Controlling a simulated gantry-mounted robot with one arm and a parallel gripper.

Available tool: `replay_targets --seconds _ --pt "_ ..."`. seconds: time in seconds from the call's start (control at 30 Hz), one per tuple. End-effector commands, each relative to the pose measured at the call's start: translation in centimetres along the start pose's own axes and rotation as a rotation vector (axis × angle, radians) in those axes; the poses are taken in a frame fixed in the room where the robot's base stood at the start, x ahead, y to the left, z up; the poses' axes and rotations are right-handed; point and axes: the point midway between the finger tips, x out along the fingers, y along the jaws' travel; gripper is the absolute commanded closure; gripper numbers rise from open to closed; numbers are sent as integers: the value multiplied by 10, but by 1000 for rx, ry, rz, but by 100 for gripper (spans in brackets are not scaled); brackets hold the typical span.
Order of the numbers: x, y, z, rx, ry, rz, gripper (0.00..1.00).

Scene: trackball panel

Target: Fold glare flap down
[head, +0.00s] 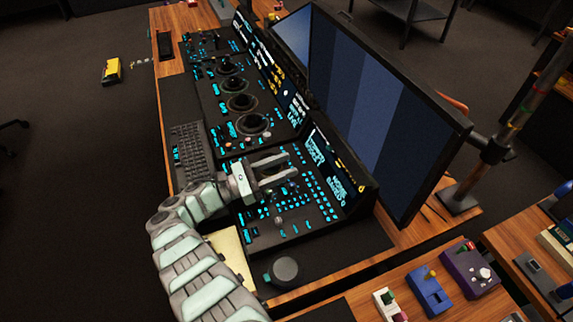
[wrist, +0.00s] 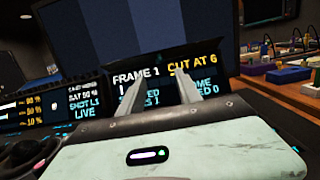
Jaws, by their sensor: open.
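The trackball panel (head: 262,225) is a black console with lit cyan keys, on the wooden desk. At its back stands a raised display (head: 330,165) with cyan and yellow text. In the wrist view the display (wrist: 150,75) faces me, reading "FRAME 1" and "CUT AT 6". My gripper (head: 289,168) is open and empty over the panel keys, fingers pointing at the display. In the wrist view its fingers (wrist: 155,84) cover part of the text. Contact with the display cannot be told.
A large monitor (head: 375,110) stands close behind the display. A second console section with several round black dials (head: 240,102) lies farther along the desk. A keyboard (head: 190,145) is left of it. A black knob (head: 285,270) sits near the front. Small coloured boxes (head: 430,292) stand at lower right.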

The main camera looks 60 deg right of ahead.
Motion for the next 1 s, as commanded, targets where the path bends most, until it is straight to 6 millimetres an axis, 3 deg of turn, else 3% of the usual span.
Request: replay_targets --seconds 0.2,0.47,0.8,1.0 --pt "14 1 24 1 98 -12 59" --pt "28 -2 16 -3 148 -16 59" --pt "89 -2 7 0 148 -16 59" --pt "114 -3 2 -2 147 -15 59"
